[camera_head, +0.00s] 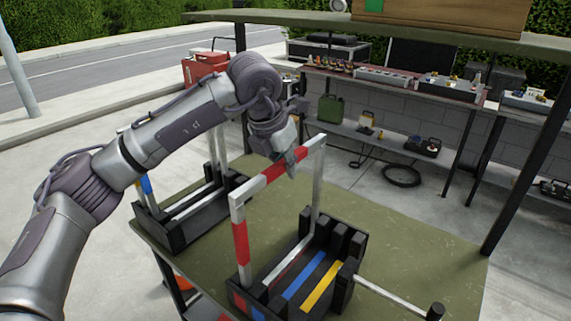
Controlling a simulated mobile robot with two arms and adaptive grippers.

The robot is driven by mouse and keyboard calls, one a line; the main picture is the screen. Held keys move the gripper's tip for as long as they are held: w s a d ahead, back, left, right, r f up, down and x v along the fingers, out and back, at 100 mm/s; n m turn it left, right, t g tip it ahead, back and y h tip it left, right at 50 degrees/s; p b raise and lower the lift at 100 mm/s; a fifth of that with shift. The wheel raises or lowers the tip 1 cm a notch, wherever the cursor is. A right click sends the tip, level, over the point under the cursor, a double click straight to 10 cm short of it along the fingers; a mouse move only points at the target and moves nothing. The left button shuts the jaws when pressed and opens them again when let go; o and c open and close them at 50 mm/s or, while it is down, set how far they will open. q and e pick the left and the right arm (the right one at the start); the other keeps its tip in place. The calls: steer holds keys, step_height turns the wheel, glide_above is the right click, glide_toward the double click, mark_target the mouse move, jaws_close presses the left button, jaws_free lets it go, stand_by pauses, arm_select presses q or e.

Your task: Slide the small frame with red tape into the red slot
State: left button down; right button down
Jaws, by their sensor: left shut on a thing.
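The small frame with red tape (240,242) is a white upright frame with red tape on its top bar and near post. My left gripper (289,163) is shut on its top bar. The frame stands upright over the left side of a black rack (357,247) with red, blue and yellow stripes. Its lower end is at the red-marked slot (238,300), at the rack's left edge. I cannot tell how deep it sits. The blue (303,277) and yellow (322,284) slots look empty. My right gripper is not in view.
The racks stand on a green table (430,262). A second black rack (205,222) at left holds other white frames, one with blue tape. A grey bar with a black end (390,297) juts out at right. A shelf with tools (420,88) stands behind.

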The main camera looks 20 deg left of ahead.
arm_select(q)
steer(key=shift+f, duration=0.1)
steer(key=c, duration=1)
jaws_free()
steer(key=shift+c, duration=0.2)
